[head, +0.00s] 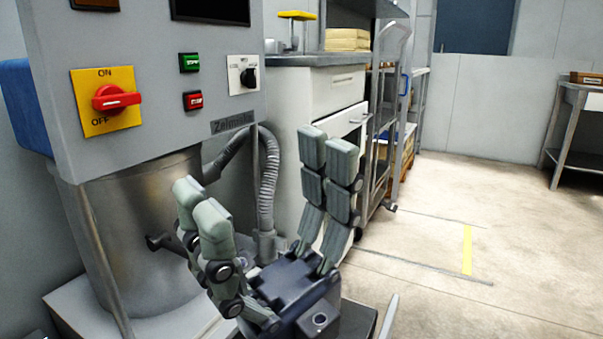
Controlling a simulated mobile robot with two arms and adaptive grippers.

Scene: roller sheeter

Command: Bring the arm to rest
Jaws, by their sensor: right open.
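My right gripper (267,192) is in the lower middle of the head view, its fingers pointing up and spread wide apart. It is open, with nothing between the fingers. It stands in front of the grey machine (150,70) and hides part of the machine's lower side and hose. My left gripper is not in view.
The machine's panel has a red rotary switch (115,98) on a yellow plate, a green button (190,62), a red button (193,100) and a black knob (249,77). A white cabinet (335,92) stands behind. The floor (430,235) at right is clear.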

